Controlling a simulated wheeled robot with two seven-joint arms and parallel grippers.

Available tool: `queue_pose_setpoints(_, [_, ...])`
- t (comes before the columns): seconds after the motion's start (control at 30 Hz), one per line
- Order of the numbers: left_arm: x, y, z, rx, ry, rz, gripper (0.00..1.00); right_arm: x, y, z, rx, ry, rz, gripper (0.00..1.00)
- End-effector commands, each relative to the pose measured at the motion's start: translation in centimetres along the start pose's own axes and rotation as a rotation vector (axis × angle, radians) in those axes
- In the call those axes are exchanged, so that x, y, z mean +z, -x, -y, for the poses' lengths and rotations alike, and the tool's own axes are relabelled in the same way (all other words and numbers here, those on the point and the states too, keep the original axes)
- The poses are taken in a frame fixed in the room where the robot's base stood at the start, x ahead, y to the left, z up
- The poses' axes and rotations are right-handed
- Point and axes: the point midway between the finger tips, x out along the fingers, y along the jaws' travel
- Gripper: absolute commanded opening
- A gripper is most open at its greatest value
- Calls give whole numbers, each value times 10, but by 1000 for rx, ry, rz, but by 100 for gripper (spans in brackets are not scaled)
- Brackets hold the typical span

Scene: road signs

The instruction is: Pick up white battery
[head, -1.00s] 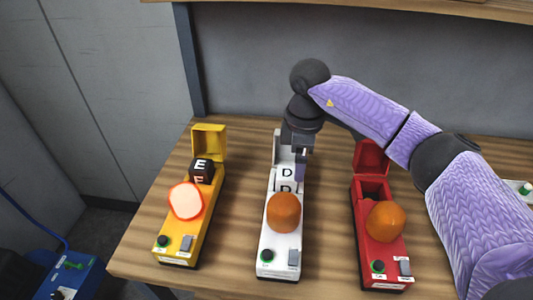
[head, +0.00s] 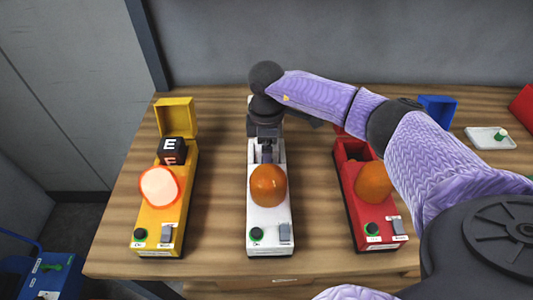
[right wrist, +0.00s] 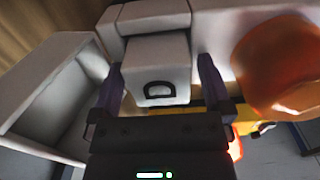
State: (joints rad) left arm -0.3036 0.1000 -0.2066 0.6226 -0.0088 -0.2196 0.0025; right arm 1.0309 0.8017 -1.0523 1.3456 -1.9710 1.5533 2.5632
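The white battery (right wrist: 158,70), marked with a D, sits at the compartment of the white sign unit (head: 268,215), which has an orange lamp (head: 268,185). My right gripper (head: 266,150) reaches down over the compartment and hides the battery in the head view. In the right wrist view the fingers of my right gripper (right wrist: 161,75) stand apart on both sides of the battery, with a narrow gap visible at least on the right. The unit's open white lid (right wrist: 45,90) is at the left there. My left gripper is not in view.
A yellow unit (head: 165,215) on the left holds a black E battery (head: 172,150) and its lamp glows. A red unit (head: 370,215) stands on the right with an orange lamp. A blue object (head: 438,110) and a white tray (head: 480,143) are further right.

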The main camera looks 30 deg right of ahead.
Motion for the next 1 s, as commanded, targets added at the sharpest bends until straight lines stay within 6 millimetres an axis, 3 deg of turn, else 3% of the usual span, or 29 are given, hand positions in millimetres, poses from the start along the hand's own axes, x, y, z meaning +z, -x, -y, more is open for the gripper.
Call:
queue_pose_setpoints(0.03, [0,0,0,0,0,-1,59,0,0,0,0,0,0,92])
queue_pose_setpoints(0.07, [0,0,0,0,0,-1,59,0,0,0,0,0,0,85])
queue_pose_setpoints(0.47, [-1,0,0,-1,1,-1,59,0,1,0,0,-1,-1,0])
queue_pose_setpoints(0.8, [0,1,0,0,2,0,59,0,4,-1,2,-1,-2,0])
queue_pose_setpoints(0.87, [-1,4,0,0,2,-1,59,0,13,-1,4,-1,-4,0])
queue_pose_setpoints(1.0, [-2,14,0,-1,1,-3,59,0,51,-1,6,-1,-4,0])
